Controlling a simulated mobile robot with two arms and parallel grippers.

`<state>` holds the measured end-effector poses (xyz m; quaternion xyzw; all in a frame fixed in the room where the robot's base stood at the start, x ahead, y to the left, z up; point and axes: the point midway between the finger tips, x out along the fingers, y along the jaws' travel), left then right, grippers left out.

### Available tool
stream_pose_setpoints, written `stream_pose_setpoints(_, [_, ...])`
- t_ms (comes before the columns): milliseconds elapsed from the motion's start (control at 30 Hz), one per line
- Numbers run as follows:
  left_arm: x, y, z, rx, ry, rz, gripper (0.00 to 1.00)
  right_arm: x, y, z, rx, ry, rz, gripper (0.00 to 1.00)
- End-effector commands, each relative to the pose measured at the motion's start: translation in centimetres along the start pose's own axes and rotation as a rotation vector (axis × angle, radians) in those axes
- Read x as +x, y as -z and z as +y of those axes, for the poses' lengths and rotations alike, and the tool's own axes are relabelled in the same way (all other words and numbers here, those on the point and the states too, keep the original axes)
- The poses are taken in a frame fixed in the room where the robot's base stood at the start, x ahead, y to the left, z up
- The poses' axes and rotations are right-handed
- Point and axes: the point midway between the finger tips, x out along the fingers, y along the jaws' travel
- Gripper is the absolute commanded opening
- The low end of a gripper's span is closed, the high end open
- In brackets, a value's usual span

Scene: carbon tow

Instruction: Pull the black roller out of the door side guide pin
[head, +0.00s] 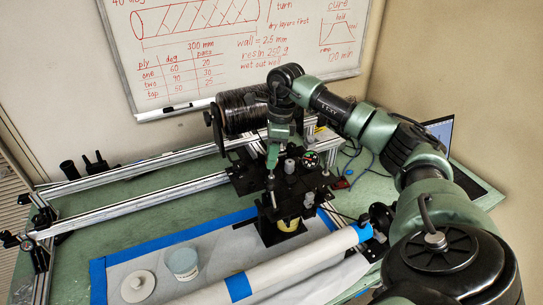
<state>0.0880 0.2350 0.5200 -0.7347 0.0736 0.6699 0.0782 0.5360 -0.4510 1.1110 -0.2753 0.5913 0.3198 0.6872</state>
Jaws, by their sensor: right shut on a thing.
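My right gripper (272,168) reaches down from the upper right over the black carriage plate (244,180). Two grey upright pieces (290,166) stand on the plate to the right of the fingers. My left gripper is not in view.
A wound black cylinder (240,112) lies behind the carriage. Metal rails (130,205) run to the left. A white tube (290,262) with blue tape lies in front, near a cup (183,264) and a round white lid (137,286). A laptop (441,130) stands at right.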

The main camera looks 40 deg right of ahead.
Motion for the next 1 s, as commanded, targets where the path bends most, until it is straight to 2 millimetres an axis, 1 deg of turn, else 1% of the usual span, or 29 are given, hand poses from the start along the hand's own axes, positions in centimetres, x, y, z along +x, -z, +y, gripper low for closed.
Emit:
stream_pose_setpoints(267, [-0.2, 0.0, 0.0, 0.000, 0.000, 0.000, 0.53, -0.3, 0.0, 0.0, 0.000, 0.000, 0.000, 0.00])
stream_pose_setpoints(633, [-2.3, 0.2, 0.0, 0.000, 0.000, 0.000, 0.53, -3.0, -0.4, 0.0, 0.000, 0.000, 0.000, 0.00])
stream_pose_setpoints(1000, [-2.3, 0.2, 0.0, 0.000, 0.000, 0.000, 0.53, -3.0, -0.5, 0.0, 0.000, 0.000, 0.000, 0.00])
